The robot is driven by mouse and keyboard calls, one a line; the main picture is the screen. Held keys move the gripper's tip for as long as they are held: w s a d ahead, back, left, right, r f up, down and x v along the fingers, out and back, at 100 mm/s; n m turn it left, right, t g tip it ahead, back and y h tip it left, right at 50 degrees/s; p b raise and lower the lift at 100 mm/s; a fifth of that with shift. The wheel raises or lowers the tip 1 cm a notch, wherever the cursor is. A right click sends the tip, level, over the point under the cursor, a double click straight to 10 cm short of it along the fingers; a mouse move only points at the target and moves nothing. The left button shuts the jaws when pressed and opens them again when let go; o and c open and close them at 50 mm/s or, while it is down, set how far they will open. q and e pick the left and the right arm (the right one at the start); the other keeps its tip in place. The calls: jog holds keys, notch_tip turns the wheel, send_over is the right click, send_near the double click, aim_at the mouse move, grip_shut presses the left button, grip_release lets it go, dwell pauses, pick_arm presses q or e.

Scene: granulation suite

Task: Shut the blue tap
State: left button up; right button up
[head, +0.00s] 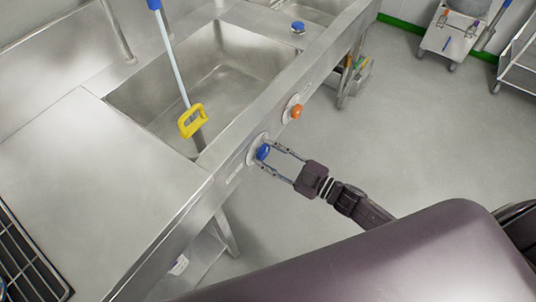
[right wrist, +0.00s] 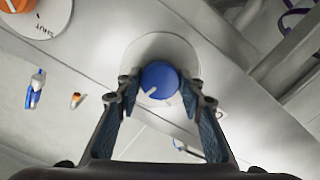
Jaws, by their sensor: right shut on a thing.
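The blue tap (head: 263,151) is a round knob on a pale disc on the front panel of the steel sink unit. In the right wrist view the blue tap (right wrist: 160,80) has a white pointer mark toward its lower left. My right gripper (head: 269,155) reaches it from the right, with one finger on each side of the knob. In the right wrist view the fingertips of my right gripper (right wrist: 165,84) are shut on the knob's sides. My left gripper is in neither view.
An orange tap (head: 296,111) sits on the same panel, farther along, near my right gripper. A wheeled cart (head: 447,38) stands at the back right. The floor (head: 420,130) between is clear.

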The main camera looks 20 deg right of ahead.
jog(key=n+b, duration=0.2)
jog(key=n, duration=0.4)
jog(key=shift+f+n, duration=0.1)
jog(key=shift+n, duration=0.2)
jog(key=n+b, duration=0.1)
jog(key=n, duration=0.4)
jog(key=shift+b, duration=0.35)
jog(key=o, duration=1.2)
jog(key=shift+c, duration=0.2)
jog(key=v, duration=1.2)
jog(key=shift+d, duration=0.1)
